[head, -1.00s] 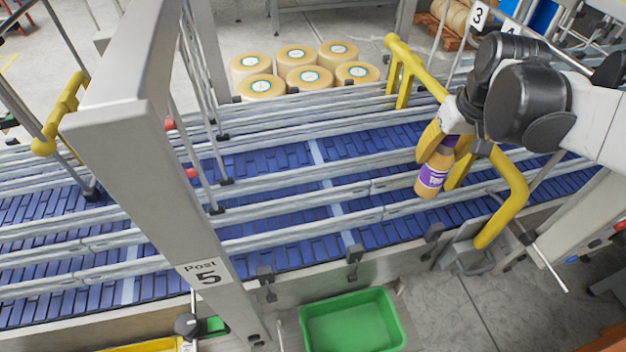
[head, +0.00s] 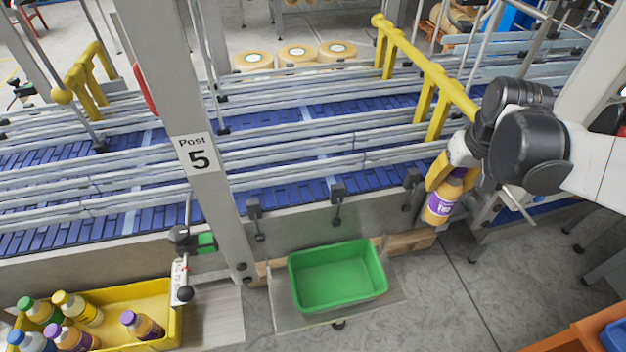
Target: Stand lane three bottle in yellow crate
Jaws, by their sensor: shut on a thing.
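My gripper (head: 449,180) is at the right of the head view, shut on an orange bottle (head: 440,208) with a purple label. The bottle hangs almost upright, slightly tilted, in front of the conveyor's near edge and above the floor. Its top is hidden by the fingers. The yellow crate (head: 175,318) is at the bottom left, partly cut off by the frame, far to the left of my gripper. Several bottles stand or lean in it, with purple, green, yellow and blue caps. Part of its right side looks bare.
A green empty bin (head: 338,275) stands on a shelf between my gripper and the yellow crate. The grey Post 5 (head: 205,200) rises beside the crate. A yellow guard rail (head: 425,65) stands behind my gripper. The railed blue conveyor (head: 290,195) runs across behind. An orange container (head: 590,330) is at bottom right.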

